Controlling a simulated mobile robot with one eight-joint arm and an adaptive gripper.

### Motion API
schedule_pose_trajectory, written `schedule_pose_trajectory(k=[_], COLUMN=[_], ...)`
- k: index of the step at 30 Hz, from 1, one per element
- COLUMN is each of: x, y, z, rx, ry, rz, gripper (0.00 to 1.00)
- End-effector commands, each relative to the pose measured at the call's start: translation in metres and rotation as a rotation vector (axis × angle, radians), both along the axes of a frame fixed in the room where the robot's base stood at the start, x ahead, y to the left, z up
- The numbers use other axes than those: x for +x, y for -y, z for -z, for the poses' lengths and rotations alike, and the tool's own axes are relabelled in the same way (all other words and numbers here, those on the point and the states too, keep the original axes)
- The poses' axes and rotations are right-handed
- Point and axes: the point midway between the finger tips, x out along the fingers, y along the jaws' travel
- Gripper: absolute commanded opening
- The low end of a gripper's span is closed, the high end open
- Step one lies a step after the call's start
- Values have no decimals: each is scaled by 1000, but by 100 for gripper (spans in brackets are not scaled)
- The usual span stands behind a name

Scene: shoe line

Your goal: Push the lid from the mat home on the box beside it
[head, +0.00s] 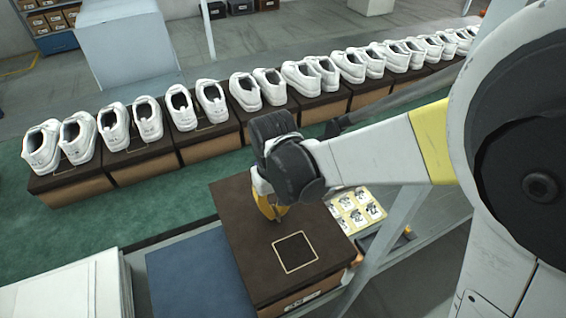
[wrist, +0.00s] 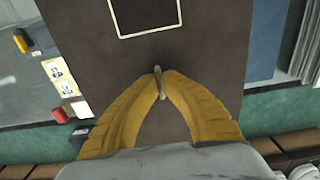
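The dark brown lid (head: 250,240), with a pale square outline on top, lies over the tan box (head: 325,292). It fills the middle of the wrist view (wrist: 205,52). Whether the lid sits level or fully down on the box I cannot tell. The blue mat (head: 197,272) is bare, left of the box; it shows at the upper right in the wrist view (wrist: 268,40). My gripper (head: 278,217) points down over the lid, behind the square outline. In the wrist view its yellow fingers (wrist: 158,82) meet at the tips with nothing between them. Contact with the lid is unclear.
A row of white shoes (head: 197,105) on brown boxes stands on the green belt (head: 75,225) behind. A sticker sheet (head: 357,208) lies right of the box, near a grey post (head: 385,245). A white stack (head: 70,288) stands at the lower left.

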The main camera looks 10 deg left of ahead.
Motion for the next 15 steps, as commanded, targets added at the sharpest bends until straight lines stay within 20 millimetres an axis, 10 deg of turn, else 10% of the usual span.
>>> schedule_pose_trajectory(k=[15], x=[0], y=[0], z=[34], rx=[0], ry=[0], rz=[0], gripper=[0])
